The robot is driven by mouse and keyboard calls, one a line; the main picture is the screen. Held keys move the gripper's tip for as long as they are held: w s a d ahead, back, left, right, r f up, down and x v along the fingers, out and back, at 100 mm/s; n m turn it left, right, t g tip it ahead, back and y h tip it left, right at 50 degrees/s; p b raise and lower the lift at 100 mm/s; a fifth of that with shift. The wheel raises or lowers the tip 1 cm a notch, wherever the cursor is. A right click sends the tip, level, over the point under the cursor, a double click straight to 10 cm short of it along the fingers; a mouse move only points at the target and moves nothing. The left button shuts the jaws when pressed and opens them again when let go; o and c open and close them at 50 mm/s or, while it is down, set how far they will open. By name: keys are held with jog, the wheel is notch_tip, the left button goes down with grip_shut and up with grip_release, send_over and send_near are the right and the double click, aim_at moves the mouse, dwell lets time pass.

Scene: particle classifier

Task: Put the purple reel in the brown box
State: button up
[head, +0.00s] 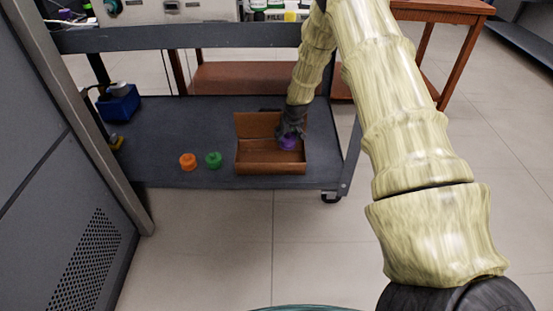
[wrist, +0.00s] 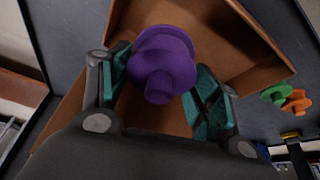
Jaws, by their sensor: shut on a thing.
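The purple reel (head: 288,143) is at the tip of my gripper (head: 291,130) in the head view, over the inside of the brown box. In the wrist view the purple reel (wrist: 161,65) sits between the two teal-padded fingers of my gripper (wrist: 158,82), which are shut on it. The brown box (head: 270,168) stands open on the cart's lower shelf, its back flap or wall raised behind the reel. In the wrist view the box (wrist: 188,20) spreads around and behind the reel. I cannot tell whether the reel touches the box floor.
An orange reel (head: 188,161) and a green reel (head: 213,159) stand on the grey shelf (head: 165,125) left of the box. A blue bin (head: 118,103) is at the shelf's far left. The cart's upper rail (head: 180,38) runs above the shelf. The shelf middle is clear.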

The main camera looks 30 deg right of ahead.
aim_at(290, 143)
jog(key=shift+f+b, duration=1.85)
jog(key=shift+f, duration=2.9)
jog(key=shift+f, duration=0.15)
jog(key=o, duration=1.1)
jog(key=p+v, duration=0.4)
jog(key=v, duration=0.8)
jog(key=shift+a, duration=0.1)
jog(key=s+a+f+n+g, duration=0.1)
jog(key=s+a+f, duration=0.9)
jog(key=s+a, duration=0.25)
jog(key=s+a+f+g, duration=0.1)
jog(key=s+a, duration=0.4)
jog(key=s, duration=0.6)
jog(key=s+a+f+n+g, duration=0.1)
jog(key=s+a, duration=0.4)
jog(key=s, duration=0.7)
jog(key=s+a+f+n+g+y, duration=0.1)
jog(key=s+a, duration=0.4)
jog(key=s, duration=0.7)
jog(key=shift+s+a+f, duration=0.1)
jog(key=shift+a+f, duration=0.05)
jog(key=shift+f, duration=0.3)
jog(key=shift+s+a+f, duration=0.1)
jog(key=shift+a+f, duration=0.1)
jog(key=shift+f, duration=0.25)
